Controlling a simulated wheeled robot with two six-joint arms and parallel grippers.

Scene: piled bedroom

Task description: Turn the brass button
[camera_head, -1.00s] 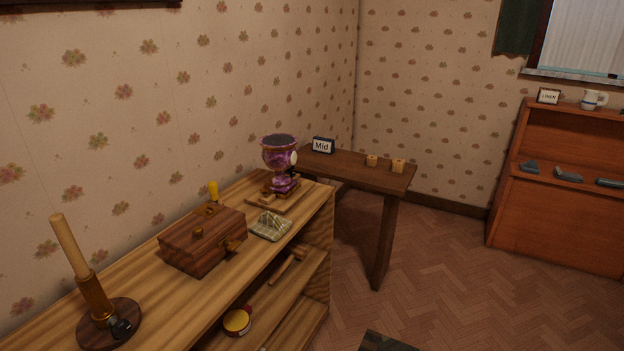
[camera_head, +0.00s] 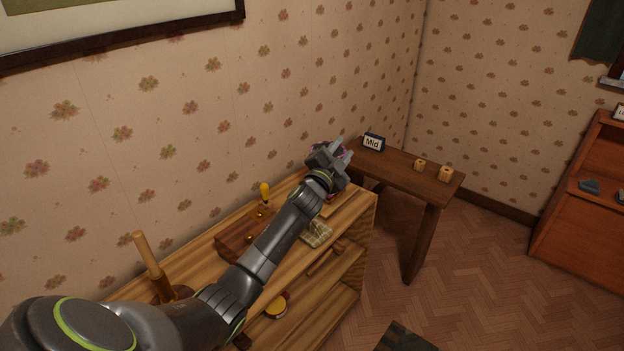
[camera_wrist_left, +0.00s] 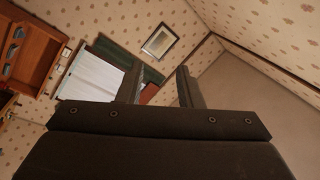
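The wooden box (camera_head: 233,239) stands on the striped wooden shelf unit, partly hidden behind my left forearm. A small brass button (camera_head: 249,238) shows on the box, close to the arm. My left gripper (camera_head: 338,150) is beyond the box, raised at the far end of the shelf top in front of the purple goblet, which it mostly hides. In the left wrist view its two fingers (camera_wrist_left: 158,88) stand apart with nothing between them; the camera faces the window and walls. My right gripper is not in view.
A candlestick (camera_head: 150,262) stands left of the box, partly behind my arm. A yellow-handled item (camera_head: 265,190) is behind the box. A side table (camera_head: 405,176) holds a "Mid" sign (camera_head: 374,142) and two small blocks.

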